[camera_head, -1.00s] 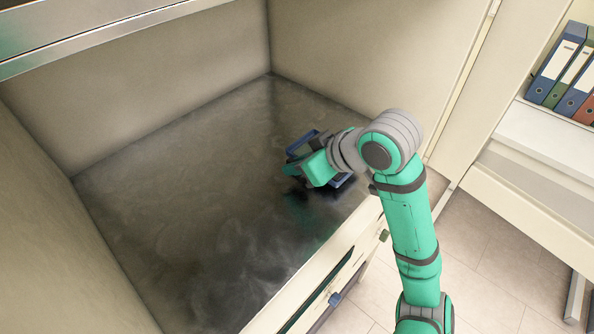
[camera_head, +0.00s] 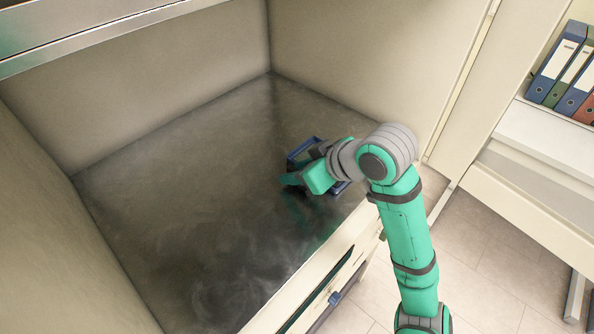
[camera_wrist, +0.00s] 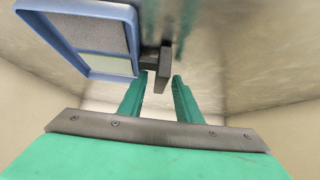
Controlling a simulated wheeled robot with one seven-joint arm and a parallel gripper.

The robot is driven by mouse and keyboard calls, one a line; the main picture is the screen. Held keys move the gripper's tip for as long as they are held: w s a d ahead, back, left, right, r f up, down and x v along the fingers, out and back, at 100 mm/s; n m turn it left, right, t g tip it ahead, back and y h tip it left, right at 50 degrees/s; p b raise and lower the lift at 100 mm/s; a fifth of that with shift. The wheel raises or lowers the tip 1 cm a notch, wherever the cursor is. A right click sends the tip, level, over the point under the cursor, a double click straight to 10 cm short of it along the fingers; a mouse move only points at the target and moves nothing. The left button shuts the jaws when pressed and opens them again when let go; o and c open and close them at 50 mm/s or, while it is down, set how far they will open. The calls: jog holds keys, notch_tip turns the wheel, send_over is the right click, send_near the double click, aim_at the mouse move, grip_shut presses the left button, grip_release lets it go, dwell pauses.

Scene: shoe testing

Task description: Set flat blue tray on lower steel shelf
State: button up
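The flat blue tray (camera_head: 303,146) lies on the steel shelf surface (camera_head: 200,225), towards its right side, partly hidden by my arm. In the wrist view the tray (camera_wrist: 75,72) shows its blue rim, a grey panel and a pale greenish panel, with a dark block-like handle (camera_wrist: 153,62) on its right side. My gripper (camera_wrist: 162,82) is open. Its two teal fingers stand apart, and the handle's end shows between or just beyond their tips with gaps on both sides. In the head view my gripper (camera_head: 292,180) is beside the tray, on its near left.
Cream walls enclose the shelf at the back, left (camera_head: 50,225) and right (camera_head: 370,60). A front ledge (camera_head: 310,285) edges it. A steel edge (camera_head: 100,35) runs across the upper left. The shelf's left and middle are bare. Binders (camera_head: 562,70) stand on a rack at far right.

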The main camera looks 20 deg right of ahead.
jog(key=v, duration=1.2)
jog(key=shift+r, duration=0.2)
